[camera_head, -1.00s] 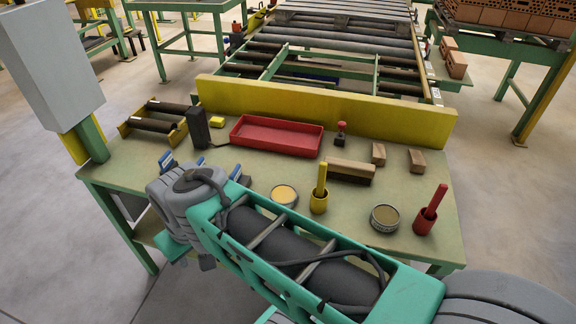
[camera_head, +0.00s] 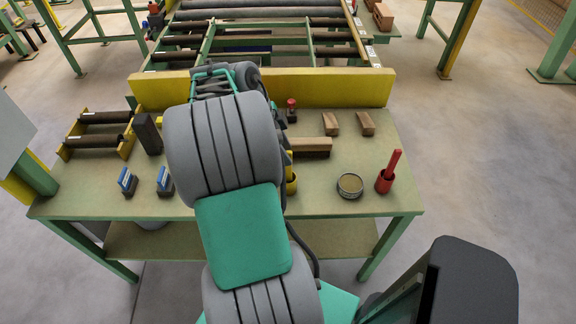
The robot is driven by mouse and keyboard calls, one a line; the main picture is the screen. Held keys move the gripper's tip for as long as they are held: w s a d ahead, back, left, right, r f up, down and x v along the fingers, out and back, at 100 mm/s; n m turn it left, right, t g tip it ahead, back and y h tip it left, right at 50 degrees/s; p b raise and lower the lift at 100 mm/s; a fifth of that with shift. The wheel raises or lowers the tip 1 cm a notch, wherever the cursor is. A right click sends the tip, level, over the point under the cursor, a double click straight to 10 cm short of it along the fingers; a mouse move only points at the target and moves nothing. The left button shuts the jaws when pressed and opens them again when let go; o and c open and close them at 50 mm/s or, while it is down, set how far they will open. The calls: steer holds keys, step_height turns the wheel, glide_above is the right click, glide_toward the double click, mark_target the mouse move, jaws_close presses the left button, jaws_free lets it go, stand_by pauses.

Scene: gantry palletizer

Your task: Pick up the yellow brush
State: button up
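The yellow brush (camera_head: 289,160) is a yellow upright handle in a small yellow cup (camera_head: 292,186) on the green table, just right of my arm. My arm covers part of the handle and the cup's left side; no bristles show. My arm rises across the middle of the view and reaches over the table toward its back. My gripper is not visible, so what it holds cannot be seen.
On the green table (camera_head: 335,200), a red handle in a red cup (camera_head: 385,181), a round tin (camera_head: 350,185) and a wooden block (camera_head: 310,145) stand right of my arm. Two blue-topped items (camera_head: 128,181) stand left. A yellow board (camera_head: 330,88) borders the back.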

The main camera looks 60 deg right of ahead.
mark_target(289, 169)
steer(key=x, duration=0.2)
steer(key=p+x, duration=0.1)
steer(key=x, duration=0.3)
steer(key=shift+w+d+p, duration=0.15)
steer(key=shift+d+p, duration=0.15)
jaws_close()
